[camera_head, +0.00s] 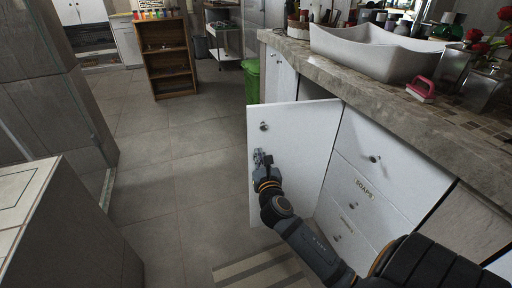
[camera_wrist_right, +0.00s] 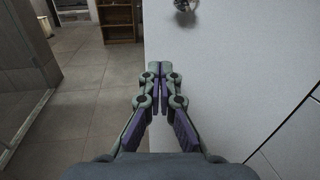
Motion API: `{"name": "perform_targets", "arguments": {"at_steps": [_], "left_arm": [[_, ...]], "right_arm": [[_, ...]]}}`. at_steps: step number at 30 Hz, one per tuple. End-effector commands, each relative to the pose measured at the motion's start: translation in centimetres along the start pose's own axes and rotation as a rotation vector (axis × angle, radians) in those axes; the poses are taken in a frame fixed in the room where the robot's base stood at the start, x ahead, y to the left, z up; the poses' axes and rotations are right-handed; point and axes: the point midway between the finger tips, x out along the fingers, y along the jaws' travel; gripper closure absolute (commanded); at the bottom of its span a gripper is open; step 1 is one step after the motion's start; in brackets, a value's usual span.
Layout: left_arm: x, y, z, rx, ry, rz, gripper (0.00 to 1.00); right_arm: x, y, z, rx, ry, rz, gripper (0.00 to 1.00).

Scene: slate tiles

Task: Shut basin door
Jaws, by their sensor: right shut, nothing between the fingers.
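The white basin door (camera_head: 302,139) hangs open below the basin counter, swung out from the cabinet. A round metal knob (camera_head: 264,126) sits near its free edge; the knob also shows at the top of the right wrist view (camera_wrist_right: 185,4). My right gripper (camera_head: 261,156) is shut and empty, in front of the door face near its free edge, below the knob. In the right wrist view the fingertips (camera_wrist_right: 153,68) overlap the door's free edge; I cannot tell if they touch it. My left gripper is not in view.
A white basin (camera_head: 375,52) sits on the stone counter (camera_head: 440,116) above. White drawers (camera_head: 357,187) stand right of the door. A green bin (camera_head: 251,80) is behind it. A wooden shelf (camera_head: 168,58) stands at the back. The tiled floor to the left is clear.

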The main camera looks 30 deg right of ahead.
Motion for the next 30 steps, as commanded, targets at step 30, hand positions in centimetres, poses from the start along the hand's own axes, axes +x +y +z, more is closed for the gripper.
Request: {"name": "perform_targets", "arguments": {"at_steps": [30], "left_arm": [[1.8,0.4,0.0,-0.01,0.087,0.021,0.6]], "right_arm": [[7.0,0.2,-0.1,0.005,0.0,-0.038,1.0]]}}
